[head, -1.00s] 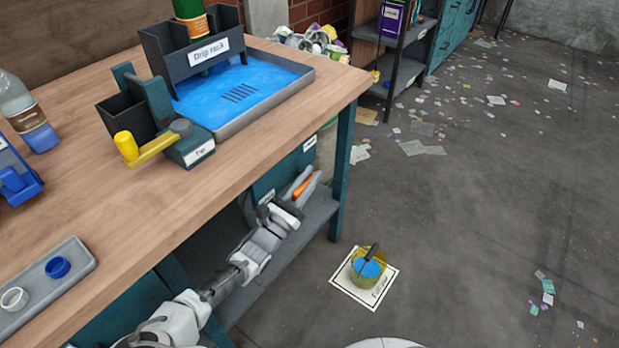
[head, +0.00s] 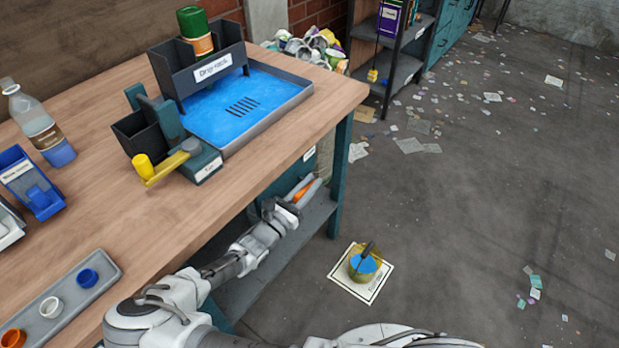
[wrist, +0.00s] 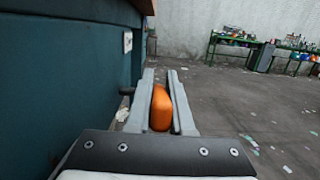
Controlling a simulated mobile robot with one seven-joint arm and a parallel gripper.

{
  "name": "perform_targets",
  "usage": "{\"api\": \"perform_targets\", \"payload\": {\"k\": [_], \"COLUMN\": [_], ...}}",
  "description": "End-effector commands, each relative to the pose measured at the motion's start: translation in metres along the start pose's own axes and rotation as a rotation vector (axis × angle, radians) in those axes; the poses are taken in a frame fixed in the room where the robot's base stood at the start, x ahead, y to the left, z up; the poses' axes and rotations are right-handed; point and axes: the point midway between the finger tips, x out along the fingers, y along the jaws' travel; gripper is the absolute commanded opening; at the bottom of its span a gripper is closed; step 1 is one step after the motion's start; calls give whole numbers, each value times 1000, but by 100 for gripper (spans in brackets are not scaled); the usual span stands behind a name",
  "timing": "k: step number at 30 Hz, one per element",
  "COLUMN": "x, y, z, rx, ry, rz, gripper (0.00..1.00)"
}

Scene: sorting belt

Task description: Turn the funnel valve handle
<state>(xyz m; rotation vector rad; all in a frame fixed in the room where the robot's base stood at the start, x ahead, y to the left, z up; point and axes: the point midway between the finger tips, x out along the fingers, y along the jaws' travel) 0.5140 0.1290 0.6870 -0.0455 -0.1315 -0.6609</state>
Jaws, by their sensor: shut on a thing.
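My gripper (head: 307,187) is low beside the right end of the workbench, below its top. Its jaws are closed around an orange handle (head: 300,194), which I take to be the funnel valve handle. In the wrist view the orange handle (wrist: 160,108) stands between the two grey fingers of my gripper (wrist: 161,100). The funnel itself and the valve body cannot be made out. A bucket with blue contents (head: 363,268) and a dark upright handle stands on a white floor card, right of and below my gripper.
A teal cabinet wall (wrist: 65,80) runs close along the left of my gripper. On the wooden workbench (head: 240,195) are a blue drip tray (head: 270,110), a yellow-knobbed lever (head: 160,175) and a bottle (head: 40,125). A lower shelf (head: 290,240) lies below. The floor at right has scattered paper but is open.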

Motion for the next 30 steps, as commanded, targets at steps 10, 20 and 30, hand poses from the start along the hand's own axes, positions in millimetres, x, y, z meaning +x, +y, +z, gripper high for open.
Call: {"api": "perform_targets", "payload": {"k": [10, 20, 30], "x": [-1, 0, -16], "y": [0, 0, 1], "z": [-1, -1, 1], "rx": [1, 1, 2], "ry": [12, 10, 11], "rz": [1, 0, 2], "gripper": [0, 50, 50]}}
